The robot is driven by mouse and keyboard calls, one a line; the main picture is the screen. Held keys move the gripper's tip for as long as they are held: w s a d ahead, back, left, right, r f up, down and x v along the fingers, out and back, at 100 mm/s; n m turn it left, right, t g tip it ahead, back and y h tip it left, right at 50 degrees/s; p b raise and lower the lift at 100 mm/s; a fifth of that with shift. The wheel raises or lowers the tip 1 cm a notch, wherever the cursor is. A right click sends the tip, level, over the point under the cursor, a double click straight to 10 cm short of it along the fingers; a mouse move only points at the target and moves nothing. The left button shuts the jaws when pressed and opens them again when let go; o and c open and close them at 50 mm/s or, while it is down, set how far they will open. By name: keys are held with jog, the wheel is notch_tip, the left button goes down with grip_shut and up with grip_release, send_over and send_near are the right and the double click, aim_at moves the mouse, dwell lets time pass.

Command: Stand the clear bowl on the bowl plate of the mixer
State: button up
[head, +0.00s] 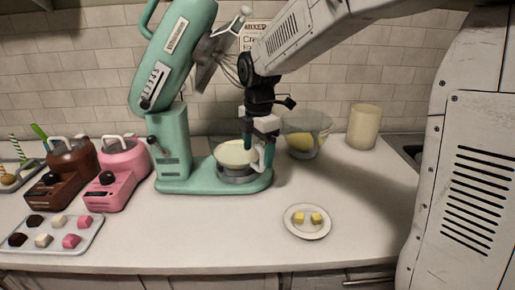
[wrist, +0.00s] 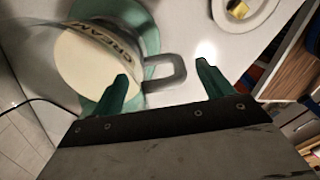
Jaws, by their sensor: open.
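The clear bowl (head: 233,154) with pale cream in it stands upright over the grey bowl plate (head: 238,175) of the teal mixer (head: 172,145) and appears to rest on it. The mixer's head is tilted up. In the wrist view the bowl (wrist: 95,65) shows a "CREAM" label and a grey handle (wrist: 178,72). My gripper (head: 262,155) is beside the bowl's right side. In the wrist view my gripper (wrist: 163,83) is open, with one finger on each side of the handle, and no grip is visible. The plate is largely hidden under the bowl.
Another clear bowl (head: 306,140) with yellow contents stands behind my gripper, near a cream canister (head: 363,126). A small plate (head: 307,232) with yellow cubes lies at the front right. Pink (head: 122,172) and brown (head: 70,172) machines and a sweets tray (head: 50,243) are left.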

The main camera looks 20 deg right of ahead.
notch_tip(320, 180, up, 8)
jog(key=shift+s+f, duration=0.1)
jog(key=shift+m, duration=0.8)
jog(key=s+d+f+m, duration=0.2)
jog(key=s+m, duration=0.7)
jog(key=s, duration=0.5)
jog(key=s+d+f+m+t, duration=0.1)
jog(key=s+d+f+m, duration=0.1)
jog(key=s+m, duration=0.8)
jog(key=s, duration=0.5)
jog(key=shift+d, duration=0.4)
